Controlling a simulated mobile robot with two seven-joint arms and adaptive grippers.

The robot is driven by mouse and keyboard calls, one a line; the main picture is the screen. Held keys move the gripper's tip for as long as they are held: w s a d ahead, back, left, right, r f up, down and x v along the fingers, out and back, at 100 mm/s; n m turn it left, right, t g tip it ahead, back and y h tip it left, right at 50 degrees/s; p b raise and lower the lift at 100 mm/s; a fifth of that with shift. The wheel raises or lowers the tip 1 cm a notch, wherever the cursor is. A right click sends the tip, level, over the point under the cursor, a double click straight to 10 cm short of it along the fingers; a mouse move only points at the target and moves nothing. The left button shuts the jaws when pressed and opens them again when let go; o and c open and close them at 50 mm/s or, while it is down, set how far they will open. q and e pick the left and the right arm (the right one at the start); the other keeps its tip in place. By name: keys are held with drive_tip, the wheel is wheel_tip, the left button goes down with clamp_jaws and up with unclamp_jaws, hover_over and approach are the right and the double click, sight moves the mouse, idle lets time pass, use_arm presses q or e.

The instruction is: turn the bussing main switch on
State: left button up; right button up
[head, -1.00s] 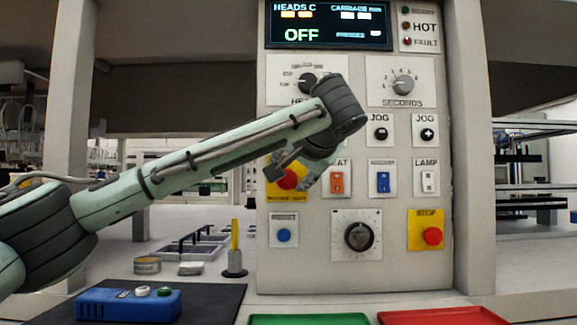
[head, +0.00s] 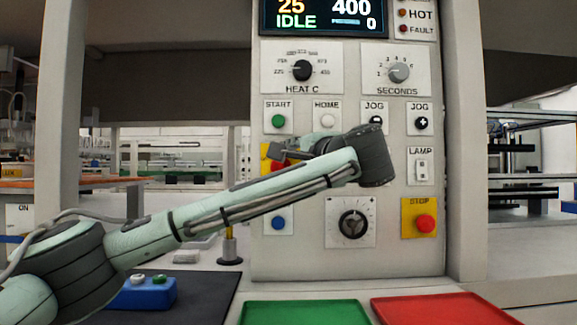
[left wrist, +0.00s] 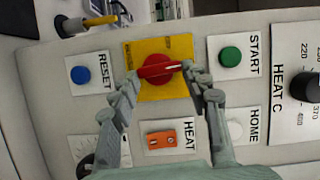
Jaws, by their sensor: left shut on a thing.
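The main switch is a red rotary knob (left wrist: 157,72) on a yellow plate (left wrist: 148,50), between the START and RESET buttons. The white mark on the knob points toward the START button side. My left gripper (left wrist: 160,76) has its fingers on both sides of the knob and is shut on it. In the head view the left gripper (head: 281,155) is at the yellow plate, and my own arm hides much of it. The panel display (head: 325,15) is lit and reads IDLE, 25, 400 and 0. My right gripper is not in view.
Close around the switch are the green START button (left wrist: 231,56), blue RESET button (left wrist: 82,74) and orange HEAT rocker (left wrist: 161,139). A red STOP button (head: 425,223) is lower right. A green tray (head: 305,312), red tray (head: 440,308) and blue box (head: 148,294) lie in front.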

use_arm(q)
drive_tip(key=shift+f+m, duration=0.1)
drive_tip(key=shift+m, duration=0.3)
idle(0.3)
drive_tip(key=o, duration=1.2)
drive_tip(key=shift+c, duration=0.2)
drive_tip(key=v, duration=1.2)
drive_tip(key=shift+f, duration=0.25)
